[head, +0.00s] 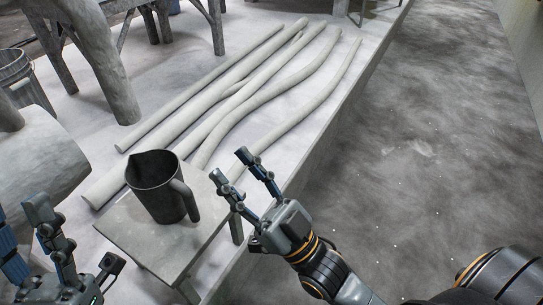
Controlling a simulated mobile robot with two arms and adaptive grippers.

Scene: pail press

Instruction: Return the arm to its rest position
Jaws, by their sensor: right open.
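My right gripper (229,168) is open and empty. Its fingers point up and left, just right of a dark metal pitcher with a handle, and appear apart from it. My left gripper (40,222) shows at the lower left edge with its fingers apart and nothing visible between them. Part of the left arm is cut off by the frame.
The dark pitcher (156,183) stands upright on a small grey table (130,238). Several long pale poles (265,83) lie on the raised floor behind it. A large grey cylinder (40,160) is at left, a metal bin (20,78) beyond. The dark floor (420,140) at right is clear.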

